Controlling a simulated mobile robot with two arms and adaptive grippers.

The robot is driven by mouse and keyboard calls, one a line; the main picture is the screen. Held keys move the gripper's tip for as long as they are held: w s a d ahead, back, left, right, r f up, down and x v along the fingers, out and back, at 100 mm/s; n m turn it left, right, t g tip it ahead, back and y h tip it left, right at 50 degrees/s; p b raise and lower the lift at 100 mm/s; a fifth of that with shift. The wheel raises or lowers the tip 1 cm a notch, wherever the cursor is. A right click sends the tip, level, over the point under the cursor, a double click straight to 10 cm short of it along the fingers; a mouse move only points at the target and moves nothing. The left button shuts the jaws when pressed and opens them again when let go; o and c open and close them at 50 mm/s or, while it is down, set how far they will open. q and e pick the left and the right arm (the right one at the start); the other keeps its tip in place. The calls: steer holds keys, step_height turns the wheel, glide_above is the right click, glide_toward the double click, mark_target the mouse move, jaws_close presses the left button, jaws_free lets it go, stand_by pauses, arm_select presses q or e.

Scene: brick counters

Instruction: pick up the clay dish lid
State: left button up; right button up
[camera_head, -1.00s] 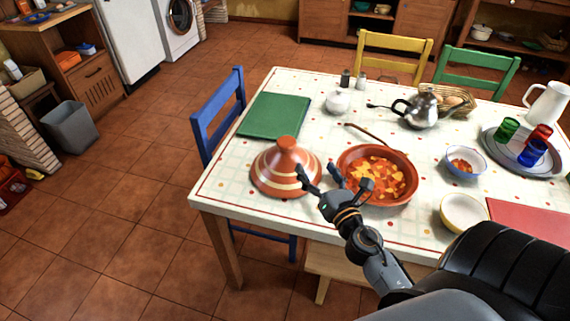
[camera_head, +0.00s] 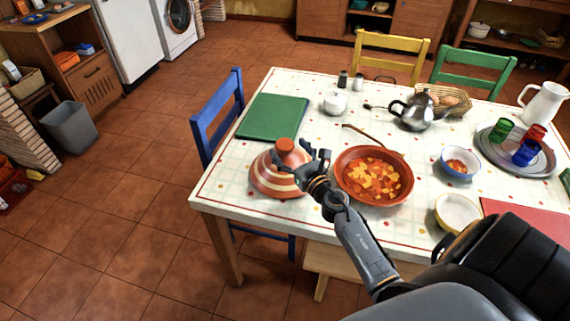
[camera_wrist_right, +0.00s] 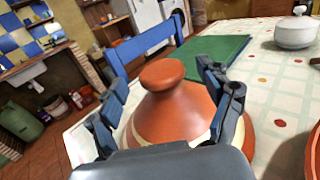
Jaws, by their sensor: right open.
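The clay dish lid (camera_head: 279,178) is a terracotta cone with cream bands and a round knob. It stands on the table beside the clay dish (camera_head: 347,187), which holds a red and yellow stew. My right gripper (camera_head: 294,162) is open at the lid's upper right side, close to the knob. In the right wrist view the lid (camera_wrist_right: 172,112) shows between the two spread fingers (camera_wrist_right: 165,100), with its knob ahead of them. I cannot tell whether a finger touches it. The lid's lower part is partly hidden by the gripper. My left gripper is not in view.
A green board (camera_head: 272,117) lies behind the lid, and a white sugar bowl (camera_head: 336,104) stands behind the dish. A wooden spoon (camera_head: 366,136) lies behind the dish. A blue chair (camera_head: 217,116) is at the table's left edge. The table left of the lid is clear.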

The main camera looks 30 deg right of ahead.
steer(key=w, duration=0.3)
steer(key=shift+d, duration=0.15)
jaws_close()
steer(key=shift+r, duration=0.1)
